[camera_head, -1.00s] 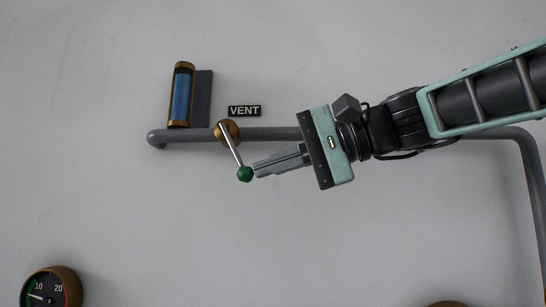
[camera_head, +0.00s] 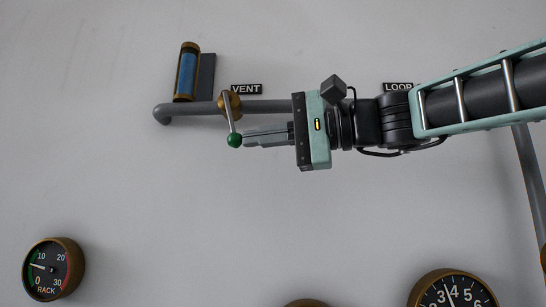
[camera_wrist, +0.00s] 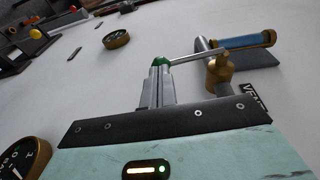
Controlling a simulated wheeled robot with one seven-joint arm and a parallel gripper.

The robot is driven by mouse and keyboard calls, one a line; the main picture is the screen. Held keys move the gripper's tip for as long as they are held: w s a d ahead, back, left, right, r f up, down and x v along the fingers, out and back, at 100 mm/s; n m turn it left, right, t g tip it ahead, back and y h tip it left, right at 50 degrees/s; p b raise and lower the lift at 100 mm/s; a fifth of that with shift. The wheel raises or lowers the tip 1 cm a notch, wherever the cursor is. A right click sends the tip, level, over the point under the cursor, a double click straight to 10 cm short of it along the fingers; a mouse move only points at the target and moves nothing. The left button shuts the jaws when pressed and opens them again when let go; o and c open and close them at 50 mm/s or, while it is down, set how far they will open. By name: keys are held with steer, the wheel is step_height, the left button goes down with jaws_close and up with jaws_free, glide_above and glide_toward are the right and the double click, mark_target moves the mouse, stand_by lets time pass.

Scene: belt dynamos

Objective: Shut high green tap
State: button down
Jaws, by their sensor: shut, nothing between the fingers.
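The green-knobbed tap is a brass body (camera_head: 229,104) on the grey pipe under the VENT label, with a metal lever ending in a green knob (camera_head: 234,140). The lever hangs almost straight down. In the wrist view the knob (camera_wrist: 159,60) is just at the fingertips and the brass body (camera_wrist: 218,76) is to the right. My gripper (camera_head: 246,138) comes from the right with its fingers shut and empty. The fingertips are against or very close to the knob's right side; I cannot tell if they touch.
A blue sight glass (camera_head: 187,73) stands on the pipe's left end. A VENT label (camera_head: 246,89) and a partly hidden LOOP label (camera_head: 398,87) are above the pipe (camera_head: 271,105). A RACK gauge (camera_head: 53,269) is low left, another gauge (camera_head: 453,291) low right. The wall between is bare.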

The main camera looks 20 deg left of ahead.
mark_target(234, 146)
steer(key=y+b, duration=0.1)
steer(key=b, duration=0.1)
steer(key=a+f+y+b, duration=0.1)
steer(key=b, duration=0.2)
steer(key=a+y+b, duration=0.1)
steer(key=b, duration=0.1)
steer(key=shift+s+a+f+m+b, duration=0.25)
steer(key=shift+s+f+m+b, duration=0.05)
steer(key=shift+b, duration=0.05)
